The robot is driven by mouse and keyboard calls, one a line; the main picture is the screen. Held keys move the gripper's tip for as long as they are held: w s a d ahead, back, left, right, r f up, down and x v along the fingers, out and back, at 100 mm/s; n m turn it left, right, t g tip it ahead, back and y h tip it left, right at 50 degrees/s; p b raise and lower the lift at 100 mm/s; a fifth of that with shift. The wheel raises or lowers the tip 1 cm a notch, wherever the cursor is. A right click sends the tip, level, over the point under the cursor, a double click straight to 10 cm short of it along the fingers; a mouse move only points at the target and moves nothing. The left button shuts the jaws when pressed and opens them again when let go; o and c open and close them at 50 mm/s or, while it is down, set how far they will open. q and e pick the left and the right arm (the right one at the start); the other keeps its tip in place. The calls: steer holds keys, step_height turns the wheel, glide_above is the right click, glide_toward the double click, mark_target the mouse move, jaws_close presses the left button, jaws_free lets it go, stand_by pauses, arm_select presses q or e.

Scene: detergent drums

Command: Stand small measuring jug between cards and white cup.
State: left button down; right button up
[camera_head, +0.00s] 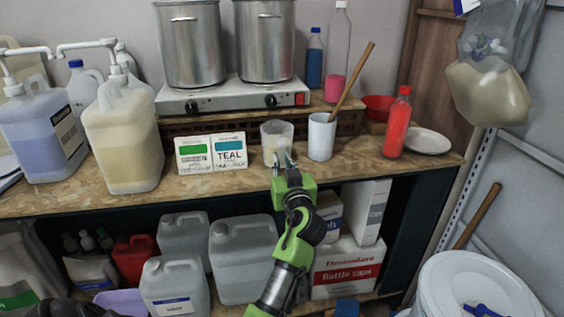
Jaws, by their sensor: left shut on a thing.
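The small measuring jug (277,133) is translucent and upright, with something pale inside. It is in the gap between the cards and the white cup. My left gripper (284,160) is shut on the jug from the front and hides its lower part, so I cannot tell whether its base touches the bench. The cards, a green one (194,154) and a teal one (230,152), stand side by side to its left. The white cup (321,137) with a wooden stick in it stands to its right, close but apart. My right gripper is not in view.
The wooden bench (235,184) has free room along its front edge. Behind stands a hotplate (235,97) with two steel pots. White jerrycans (124,140) stand left; a red bottle (397,125) and white plate (427,141) are right. Cans and boxes fill the shelf below.

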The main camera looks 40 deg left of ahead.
arm_select(q)
steer(key=shift+f, duration=0.3)
steer(key=c, duration=1.9)
jaws_free()
steer(key=v, duration=0.7)
steer(key=shift+s+d, duration=0.2)
